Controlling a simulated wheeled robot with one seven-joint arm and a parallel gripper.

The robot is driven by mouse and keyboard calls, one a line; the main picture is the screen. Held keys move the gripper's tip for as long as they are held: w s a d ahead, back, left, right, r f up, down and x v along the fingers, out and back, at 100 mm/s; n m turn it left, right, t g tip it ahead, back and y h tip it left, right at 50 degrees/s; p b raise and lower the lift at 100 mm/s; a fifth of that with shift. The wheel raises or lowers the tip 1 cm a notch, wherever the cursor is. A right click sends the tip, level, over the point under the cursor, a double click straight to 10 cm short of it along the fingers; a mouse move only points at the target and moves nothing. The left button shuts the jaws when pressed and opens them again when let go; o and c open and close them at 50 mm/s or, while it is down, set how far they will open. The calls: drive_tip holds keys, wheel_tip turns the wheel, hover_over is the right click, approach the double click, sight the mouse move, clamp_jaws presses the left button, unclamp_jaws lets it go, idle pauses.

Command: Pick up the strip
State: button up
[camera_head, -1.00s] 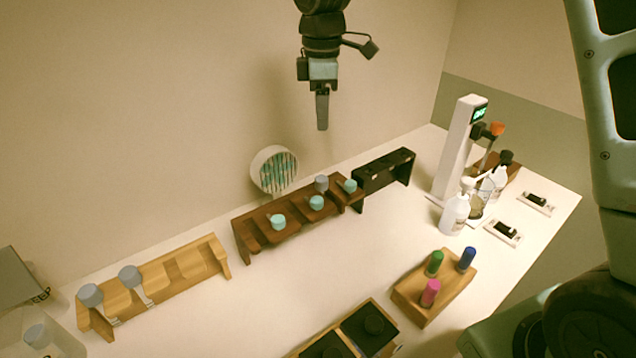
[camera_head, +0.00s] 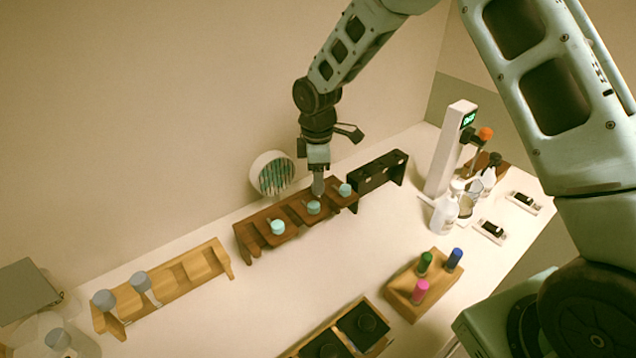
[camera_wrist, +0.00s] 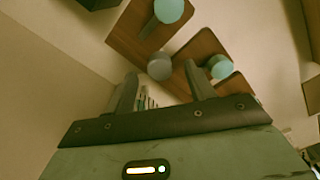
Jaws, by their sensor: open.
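Thin pale teal strips (camera_head: 274,176) stand together in a round white holder (camera_head: 263,157) against the back wall, behind the brown rack. I cannot tell single strips apart. My gripper (camera_head: 318,190) is open and points down over the right part of the brown rack, to the right of the holder. In the wrist view, its two fingers (camera_wrist: 160,88) are spread apart with nothing clamped between them. Pale strip ends (camera_wrist: 147,99) show beyond the gap, low between the fingers. A grey bottle cap (camera_wrist: 160,66) lies ahead of the fingertips; in the head view the gripper hides it.
The brown rack (camera_head: 247,236) holds bottles with teal caps. A dark stand (camera_head: 378,172) is close on the right, and a light wooden rack (camera_head: 205,265) is at left.

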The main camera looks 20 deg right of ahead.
drive_tip(key=shift+f, duration=0.65)
drive_tip(key=c, duration=0.9)
drive_tip(key=shift+r, duration=0.15)
wheel_tip(320, 180, up, 18)
drive_tip(key=b, duration=0.5)
